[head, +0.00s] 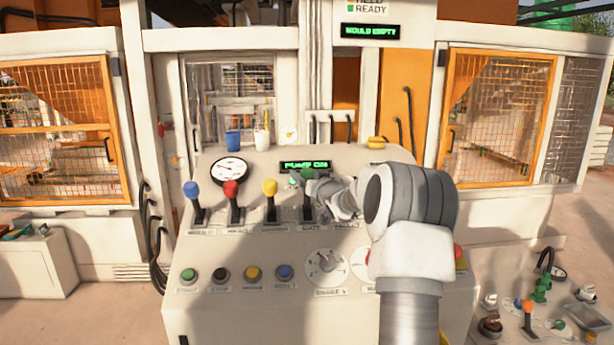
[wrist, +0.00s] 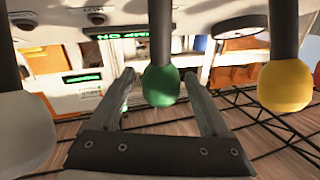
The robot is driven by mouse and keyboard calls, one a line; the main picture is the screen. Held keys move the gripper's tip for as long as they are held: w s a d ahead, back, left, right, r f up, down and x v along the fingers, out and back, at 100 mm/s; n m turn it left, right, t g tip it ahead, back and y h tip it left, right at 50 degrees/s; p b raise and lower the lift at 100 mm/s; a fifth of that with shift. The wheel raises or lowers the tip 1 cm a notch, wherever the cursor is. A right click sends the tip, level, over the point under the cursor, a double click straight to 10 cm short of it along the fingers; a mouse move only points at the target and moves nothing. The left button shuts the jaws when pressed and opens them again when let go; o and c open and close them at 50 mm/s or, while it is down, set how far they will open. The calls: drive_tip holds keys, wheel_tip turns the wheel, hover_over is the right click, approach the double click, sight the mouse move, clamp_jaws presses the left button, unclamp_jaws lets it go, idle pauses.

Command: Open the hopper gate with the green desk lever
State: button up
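The green desk lever (head: 307,212) stands on the sloped desk, right of the yellow lever, with its knob partly behind my gripper. In the wrist view its round green knob (wrist: 161,86) lies between my two fingertips, with a visible gap on each side. My gripper (wrist: 158,78) is open and does not appear to be closed on the knob. In the head view my gripper (head: 312,184) is small and at the lever's top, with my arm covering the desk to its right. I cannot pick out the hopper gate for certain.
Yellow (head: 270,188), red (head: 231,189) and blue (head: 191,190) levers stand left of the green one. A white knob (wrist: 25,135) is beside my gripper in the wrist view. Several push buttons line the lower panel. A desk display (head: 304,166) reads "PUMP ON"; an upper display (head: 370,31) reads "MOULD EMPTY".

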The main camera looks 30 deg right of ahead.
drive_tip(key=s+a+b, duration=0.3)
drive_tip(key=s, duration=1.4)
drive_tip(key=shift+a, duration=0.2)
idle(2.6)
drive_tip(key=shift+m+h, duration=0.5)
drive_tip(key=shift+m, duration=0.3)
drive_tip(key=p+x, duration=0.2)
drive_tip(key=x, duration=0.3)
drive_tip(key=p+x, duration=0.2)
drive_tip(key=x, duration=0.4)
drive_tip(key=a+p+x, duration=0.1)
drive_tip(key=p+x, duration=0.1)
drive_tip(key=x, duration=0.4)
drive_tip(key=shift+w+d+f, duration=0.1)
drive_tip(key=shift+w+f, duration=0.05)
drive_tip(key=shift+w, duration=0.05)
clamp_jaws()
